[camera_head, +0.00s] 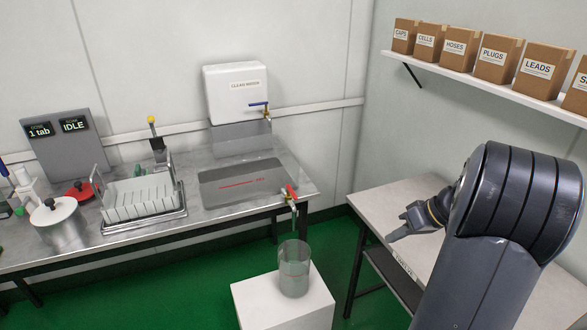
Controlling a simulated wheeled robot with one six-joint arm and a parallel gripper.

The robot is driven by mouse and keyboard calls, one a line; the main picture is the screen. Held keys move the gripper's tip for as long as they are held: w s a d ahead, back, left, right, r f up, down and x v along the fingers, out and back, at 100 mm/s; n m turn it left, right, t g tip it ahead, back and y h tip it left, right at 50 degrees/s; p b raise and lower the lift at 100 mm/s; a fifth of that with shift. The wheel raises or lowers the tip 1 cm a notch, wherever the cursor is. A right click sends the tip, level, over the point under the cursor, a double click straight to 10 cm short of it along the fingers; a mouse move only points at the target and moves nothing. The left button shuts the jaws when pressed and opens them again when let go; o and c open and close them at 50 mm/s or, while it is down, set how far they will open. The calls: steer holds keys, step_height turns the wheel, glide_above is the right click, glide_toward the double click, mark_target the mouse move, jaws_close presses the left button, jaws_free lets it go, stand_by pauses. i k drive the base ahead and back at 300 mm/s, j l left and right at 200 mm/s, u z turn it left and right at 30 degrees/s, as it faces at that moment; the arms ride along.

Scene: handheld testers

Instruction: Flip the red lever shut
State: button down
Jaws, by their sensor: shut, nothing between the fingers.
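The red lever (291,191) sits on a small tap at the front right edge of the steel bench. The lever is small in view and looks tilted; I cannot tell whether the tap is open or closed. A clear cylindrical vessel (294,270) stands below the tap on a white block (270,303). My gripper (398,234) is shut and empty, over the edge of the right-hand table, well to the right of the lever and apart from it.
The steel bench (205,204) holds a sunken basin (240,184), a rack (143,200) and a lidded pot (60,222). A white water tank (236,95) with a blue-handled tap is on the wall. The right-hand table (378,200) lies under a shelf of boxes (480,72). Green floor shows between.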

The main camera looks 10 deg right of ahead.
mark_target(289, 190)
steer(key=i, duration=0.95)
steer(key=u, duration=0.2)
